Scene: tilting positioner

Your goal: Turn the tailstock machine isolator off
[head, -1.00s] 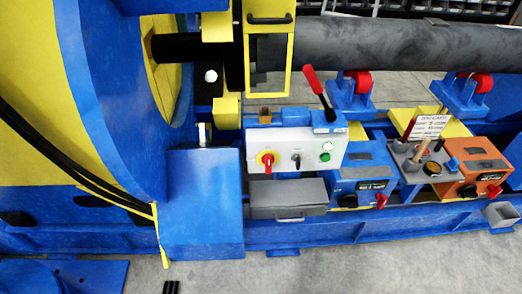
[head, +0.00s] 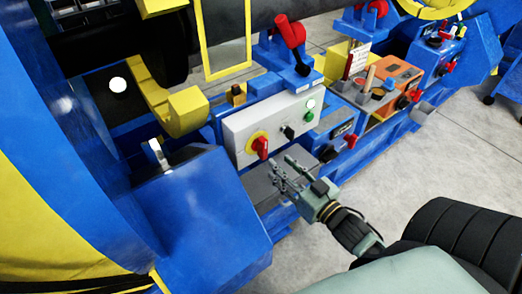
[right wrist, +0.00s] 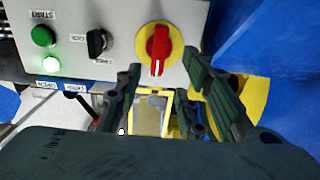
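A red rotary isolator knob (head: 258,147) on a yellow round plate sits at the left end of a grey control panel (head: 235,128). It also shows in the right wrist view (right wrist: 158,48), its red grip in line with the picture's vertical. I cannot read a label naming it as the tailstock's. My right gripper (head: 281,176) is in front of and below the panel, to the right of the knob in the head view. In the right wrist view its fingers (right wrist: 163,72) are spread with nothing between them, near the knob but not visibly touching it. My left gripper is not in view.
Further red knobs are on a blue unit (head: 349,140) and an orange unit (head: 411,97). A blue housing (head: 205,215) stands left. The floor (head: 450,160) at right is clear.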

